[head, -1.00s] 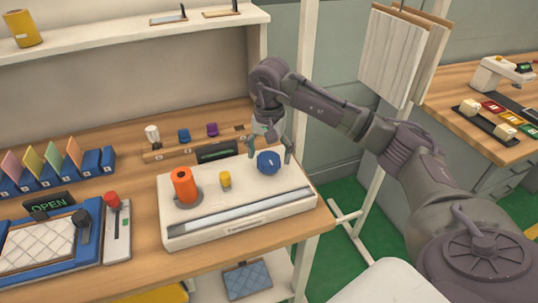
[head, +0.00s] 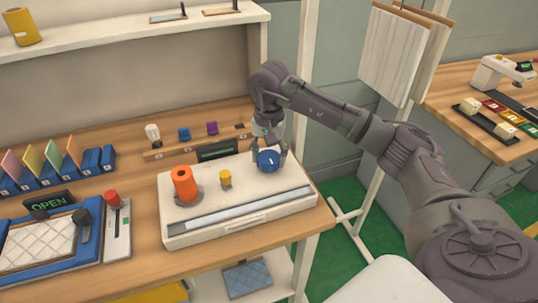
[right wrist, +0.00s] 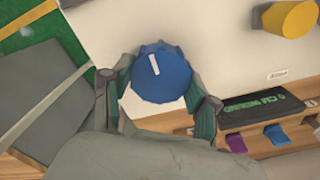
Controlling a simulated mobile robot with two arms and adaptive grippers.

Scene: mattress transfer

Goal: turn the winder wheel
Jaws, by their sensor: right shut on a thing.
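The winder wheel, a round blue knob with a white mark (head: 268,161), sits on the right part of the white winder box (head: 240,225). In the right wrist view the wheel (right wrist: 160,78) shows its white line tilted slightly from upright. My right gripper (head: 269,156) reaches down from above and is shut on the wheel, one finger on each side. In the right wrist view its fingers (right wrist: 157,100) flank the wheel's near half. An orange spool (head: 184,184) and a small yellow knob (head: 225,179) stand on the box to the left. My left gripper is not in view.
A dark display (head: 217,151) and a wooden rack (head: 160,153) with small coloured pieces stand behind the box. To the left are a red-handled lever (head: 112,199) and a blue frame with a quilted pad (head: 35,247). A white post rises to the right.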

